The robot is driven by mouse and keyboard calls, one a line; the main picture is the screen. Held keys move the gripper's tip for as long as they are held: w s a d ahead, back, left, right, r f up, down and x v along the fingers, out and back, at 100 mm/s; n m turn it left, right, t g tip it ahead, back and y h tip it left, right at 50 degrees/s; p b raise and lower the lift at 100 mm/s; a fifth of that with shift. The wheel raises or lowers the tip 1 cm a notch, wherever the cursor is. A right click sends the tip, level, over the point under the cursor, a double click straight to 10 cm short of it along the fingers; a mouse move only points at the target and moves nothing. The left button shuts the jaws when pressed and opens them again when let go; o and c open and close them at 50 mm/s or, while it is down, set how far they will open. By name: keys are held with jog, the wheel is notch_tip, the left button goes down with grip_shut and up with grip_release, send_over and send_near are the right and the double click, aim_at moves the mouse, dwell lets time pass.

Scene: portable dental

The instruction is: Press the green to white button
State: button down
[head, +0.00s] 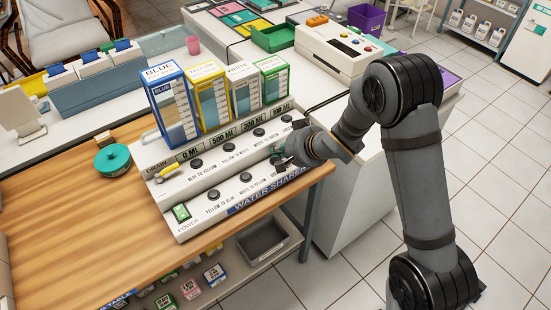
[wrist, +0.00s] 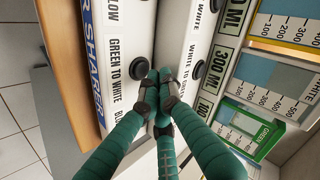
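The water sharer (head: 185,225) is a white stepped panel with rows of black buttons. In the wrist view, the black green to white button (wrist: 139,68) sits beside its printed label (wrist: 113,62) on the lower step. My gripper (wrist: 158,90) has green fingers with dark tips drawn together, with nothing seen between them. In that view the tips are just below and slightly right of this button, over the front panel; I cannot tell whether they touch it. In the head view my gripper (head: 278,156) is at the panel's right end and hides part of it.
Blue (head: 172,105), yellow (head: 208,98), white (head: 243,90) and green (head: 273,80) containers stand behind the buttons. A yellow drain lever (head: 168,173) and green power switch (head: 181,212) are at the left end. A teal-topped round object (head: 112,158) rests on the wooden table.

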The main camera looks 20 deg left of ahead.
jog(key=shift+r+p, duration=2.3)
jog(key=shift+r, duration=0.25)
jog(key=shift+f, duration=0.1)
